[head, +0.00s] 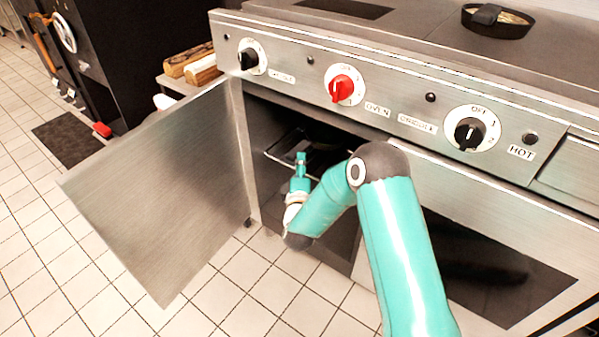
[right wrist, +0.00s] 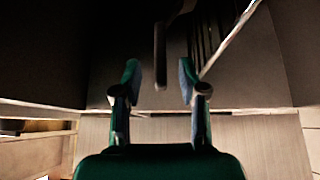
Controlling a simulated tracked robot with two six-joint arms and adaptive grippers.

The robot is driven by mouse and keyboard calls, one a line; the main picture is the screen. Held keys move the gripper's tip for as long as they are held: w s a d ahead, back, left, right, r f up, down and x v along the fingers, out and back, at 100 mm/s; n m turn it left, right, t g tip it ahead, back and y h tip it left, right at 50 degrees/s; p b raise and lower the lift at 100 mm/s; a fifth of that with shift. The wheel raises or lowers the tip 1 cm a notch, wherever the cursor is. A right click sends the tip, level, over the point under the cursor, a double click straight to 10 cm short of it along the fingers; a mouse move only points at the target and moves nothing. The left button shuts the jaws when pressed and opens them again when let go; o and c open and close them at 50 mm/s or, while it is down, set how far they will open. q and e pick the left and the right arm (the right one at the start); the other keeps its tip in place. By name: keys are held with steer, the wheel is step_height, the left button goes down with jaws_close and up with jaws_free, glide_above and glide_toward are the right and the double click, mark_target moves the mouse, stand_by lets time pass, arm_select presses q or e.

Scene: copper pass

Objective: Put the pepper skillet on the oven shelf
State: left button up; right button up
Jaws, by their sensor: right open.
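My right gripper (head: 300,160) reaches through the open oven doorway, at the front of the wire oven shelf (head: 283,151). In the right wrist view its two fingers (right wrist: 158,72) are open, and a dark bar like a skillet handle (right wrist: 160,52) shows between and beyond them, with no visible grip on it. The handle leads up to a dark shape by the shelf bars (right wrist: 200,40). A dark form (head: 325,158) lies on the shelf in the head view, partly behind my arm; its contents are hidden, so I cannot confirm peppers. My left gripper is not in view.
The steel oven door (head: 165,190) stands wide open to the left. A dark pan (head: 498,28) with pale contents sits on the cooktop. A red knob (head: 344,88) and black knobs line the front panel. The tiled floor is clear in front.

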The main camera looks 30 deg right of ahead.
steer(key=s+a+f+m+g+y, duration=0.3)
steer(key=s+a+f+y, duration=0.3)
steer(key=f, duration=0.3)
steer(key=s+a+f+m+g+y, duration=0.35)
steer(key=s+a+f, duration=0.25)
steer(key=a+f, duration=0.2)
steer(key=s+a+f+m+g+y, duration=0.2)
steer(key=s+a+f+m+g, duration=0.1)
steer(key=s, duration=0.7)
steer(key=s+a+f+m+g+y, duration=0.2)
steer(key=s+a+f+m+g, duration=0.1)
steer(key=s, duration=0.7)
steer(key=a+m+g, duration=0.1)
steer(key=a+g, duration=0.1)
steer(key=a, duration=0.1)
steer(key=shift+s+a, duration=0.25)
steer(key=shift+a, duration=0.15)
steer(key=shift+y+p, duration=0.25)
steer(key=shift+p, duration=0.1)
step_height(320, 180, up, 36)
steer(key=p, duration=3.5)
steer(key=shift+f, duration=0.25)
